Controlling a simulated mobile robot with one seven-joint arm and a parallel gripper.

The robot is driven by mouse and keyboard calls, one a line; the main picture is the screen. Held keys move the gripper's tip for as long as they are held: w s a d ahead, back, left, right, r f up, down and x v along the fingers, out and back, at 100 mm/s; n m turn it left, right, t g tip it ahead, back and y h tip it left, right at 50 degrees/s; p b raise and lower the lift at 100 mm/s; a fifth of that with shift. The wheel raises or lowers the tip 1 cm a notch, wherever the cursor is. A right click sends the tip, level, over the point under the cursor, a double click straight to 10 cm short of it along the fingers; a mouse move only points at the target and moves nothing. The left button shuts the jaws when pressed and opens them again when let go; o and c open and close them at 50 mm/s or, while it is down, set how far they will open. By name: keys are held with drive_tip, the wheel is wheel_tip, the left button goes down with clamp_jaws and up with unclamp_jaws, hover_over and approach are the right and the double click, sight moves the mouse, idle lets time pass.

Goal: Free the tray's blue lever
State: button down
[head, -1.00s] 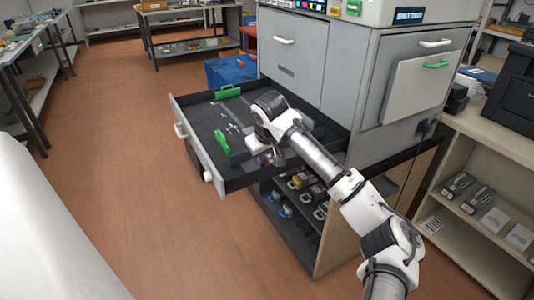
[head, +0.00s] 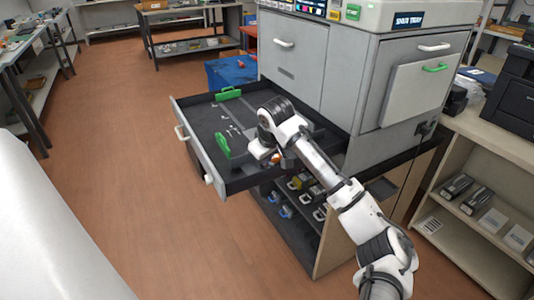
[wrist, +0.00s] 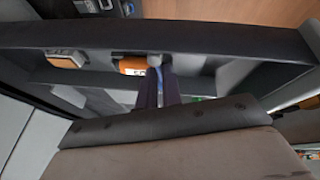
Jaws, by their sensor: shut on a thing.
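The tray (head: 197,152) is pulled out of the grey machine, with two green handles (head: 228,94) (head: 222,146) standing in it. My gripper (head: 284,162) is low over the tray's right part in the head view, its fingertips mostly hidden by my wrist. In the wrist view the dark fingers of my gripper (wrist: 158,88) are close together on a thin blue piece, the blue lever (wrist: 159,72). Only a sliver of the lever shows. An orange-labelled part (wrist: 132,67) is just left of it. I cannot tell the lever's exact angle.
The machine's sign (head: 409,20) appears to read "SHUT TRAY". Beneath the tray is an open shelf with several coloured items (head: 285,211). A blue bin (head: 231,72) stands behind the tray. The floor (head: 120,150) left of the tray is clear.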

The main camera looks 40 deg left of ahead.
drive_tip(key=n+p, duration=0.1)
drive_tip(key=n+g+p, duration=0.1)
drive_tip(key=n, duration=0.1)
drive_tip(key=n+g+y+p, duration=0.1)
drive_tip(key=n, duration=0.1)
drive_tip(key=shift+s+d+r, duration=0.1)
drive_tip(key=shift+s+r, duration=0.05)
drive_tip(key=shift+s, duration=0.25)
drive_tip(key=n+p, duration=0.1)
drive_tip(key=n, duration=0.1)
drive_tip(key=n+g, duration=0.1)
drive_tip(key=n, duration=0.1)
drive_tip(key=shift+s+d+g+p, duration=0.2)
drive_tip(key=shift+g+p, duration=0.1)
drive_tip(key=shift+p, duration=0.1)
drive_tip(key=shift+s+d+n+g+p, duration=0.15)
drive_tip(key=shift+n+g, duration=0.25)
drive_tip(key=shift+n, duration=0.45)
drive_tip(key=shift+w+d+n+g+p, duration=0.15)
drive_tip(key=shift+n+g, duration=0.25)
drive_tip(key=shift+n, duration=0.45)
drive_tip(key=shift+s+a+h, duration=0.1)
drive_tip(key=shift+s+h, duration=0.05)
drive_tip(key=shift+h, duration=0.15)
drive_tip(key=c, duration=1.6)
unclamp_jaws()
drive_tip(key=shift+f, duration=0.25)
drive_tip(key=shift+o, duration=0.2)
